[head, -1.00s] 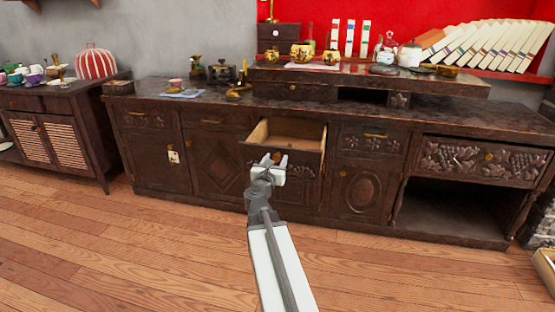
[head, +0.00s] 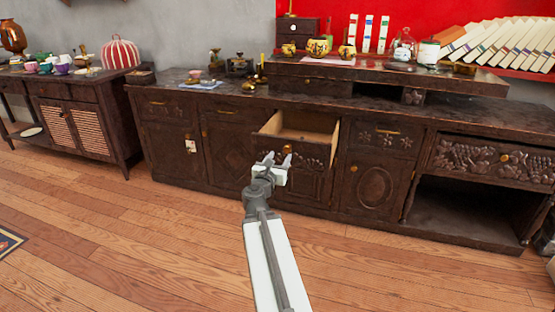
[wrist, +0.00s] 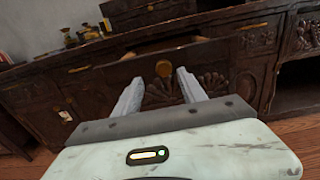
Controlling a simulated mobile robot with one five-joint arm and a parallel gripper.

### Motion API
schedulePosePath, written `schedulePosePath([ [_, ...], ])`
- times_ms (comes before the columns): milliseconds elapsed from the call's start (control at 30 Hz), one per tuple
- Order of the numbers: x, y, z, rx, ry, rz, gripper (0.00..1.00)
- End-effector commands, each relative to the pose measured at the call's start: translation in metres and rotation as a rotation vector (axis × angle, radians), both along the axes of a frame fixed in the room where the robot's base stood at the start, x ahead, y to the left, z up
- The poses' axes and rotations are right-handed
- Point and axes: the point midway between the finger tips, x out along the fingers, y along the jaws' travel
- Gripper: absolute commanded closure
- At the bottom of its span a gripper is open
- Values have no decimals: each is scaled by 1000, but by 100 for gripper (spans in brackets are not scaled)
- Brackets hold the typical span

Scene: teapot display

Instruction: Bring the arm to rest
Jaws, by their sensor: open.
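My gripper (head: 274,158) is at the end of my outstretched arm, in front of the dark carved sideboard (head: 372,190). Its jaws are open with nothing between them. In the head view it overlaps the front of an open, pulled-out drawer (head: 300,133); whether it touches cannot be told. In the wrist view the two fingers (wrist: 160,88) point toward the drawer front with its round knob (wrist: 79,69), and they look apart from it. The drawer's inside looks empty in the part that shows.
The sideboard top holds a raised shelf (head: 390,76) with yellow pots (head: 318,47) and jars. The wooden floor (head: 130,240) in front is clear; a rug corner (head: 8,241) shows.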

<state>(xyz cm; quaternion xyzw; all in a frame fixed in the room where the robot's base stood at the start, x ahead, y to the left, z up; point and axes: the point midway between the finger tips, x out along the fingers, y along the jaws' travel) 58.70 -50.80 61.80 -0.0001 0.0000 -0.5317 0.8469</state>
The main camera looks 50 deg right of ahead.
Motion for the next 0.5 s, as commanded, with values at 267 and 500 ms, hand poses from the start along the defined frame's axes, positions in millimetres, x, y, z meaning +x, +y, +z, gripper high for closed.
schedulePosePath([
  [267,-7,-8,0,0,0,-14,51],
  [500,17,18,13,0,0,34,51],
])
